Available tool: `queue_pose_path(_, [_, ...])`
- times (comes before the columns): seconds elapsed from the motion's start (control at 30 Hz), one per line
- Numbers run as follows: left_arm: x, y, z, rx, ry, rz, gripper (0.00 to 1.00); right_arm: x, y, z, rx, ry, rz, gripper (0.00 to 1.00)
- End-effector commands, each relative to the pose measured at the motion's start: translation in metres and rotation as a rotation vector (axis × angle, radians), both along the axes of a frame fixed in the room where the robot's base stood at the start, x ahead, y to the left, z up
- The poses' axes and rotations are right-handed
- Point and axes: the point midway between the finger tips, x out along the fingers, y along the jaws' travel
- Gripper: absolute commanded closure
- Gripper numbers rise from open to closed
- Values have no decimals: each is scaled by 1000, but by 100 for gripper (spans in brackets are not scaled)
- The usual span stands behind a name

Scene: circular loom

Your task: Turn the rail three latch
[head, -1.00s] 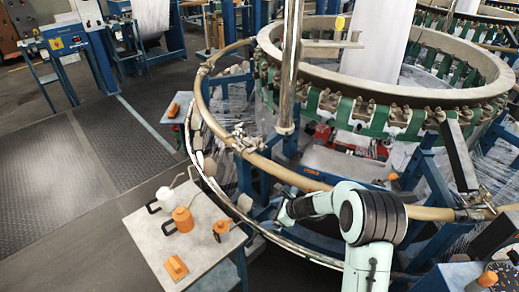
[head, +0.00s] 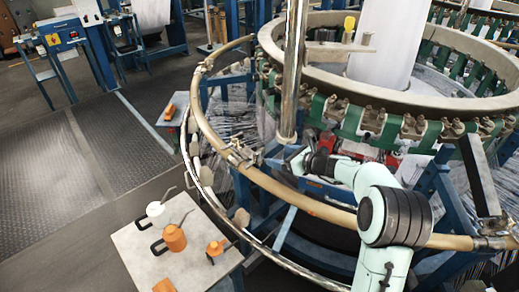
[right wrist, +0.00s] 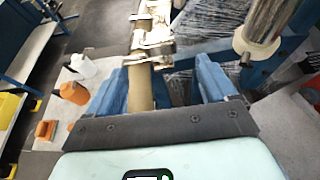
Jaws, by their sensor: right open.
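The metal latch (head: 240,155) sits on the tan curved rail (head: 320,208), left of centre in the head view. In the right wrist view the latch (right wrist: 152,45) is just beyond the fingertips, with the rail (right wrist: 140,92) running between the fingers as seen. My right gripper (head: 279,158) is open and empty, a little right of the latch. Its two blue fingers (right wrist: 160,66) are spread wide in the right wrist view. I cannot tell its exact height over the rail. My left gripper is not in view.
A metal post (head: 291,80) stands close behind the right gripper. The loom ring (head: 375,91) is behind it. A small table (head: 203,222) with an orange can (head: 174,238) and a white can (head: 156,211) stands at lower left.

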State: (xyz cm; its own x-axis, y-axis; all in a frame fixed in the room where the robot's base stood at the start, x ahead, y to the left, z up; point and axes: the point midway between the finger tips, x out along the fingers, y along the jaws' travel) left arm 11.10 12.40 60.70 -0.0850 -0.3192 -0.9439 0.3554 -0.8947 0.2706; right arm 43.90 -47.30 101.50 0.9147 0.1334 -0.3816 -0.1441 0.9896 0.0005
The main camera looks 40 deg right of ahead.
Motion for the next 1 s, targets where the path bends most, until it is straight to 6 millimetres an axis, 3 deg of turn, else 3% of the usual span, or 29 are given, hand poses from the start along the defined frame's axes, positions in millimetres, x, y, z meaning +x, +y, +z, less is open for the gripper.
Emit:
queue_pose_path(0.3, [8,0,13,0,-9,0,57,62,10,-25,1,1,3,15])
queue_pose_path(0.5, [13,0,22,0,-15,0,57,93,14,-37,-1,0,1,15])
queue_pose_path(0.7, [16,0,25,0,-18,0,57,106,16,-44,-1,1,0,15])
queue_pose_path(1.0, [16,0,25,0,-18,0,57,107,16,-45,-1,1,0,15])
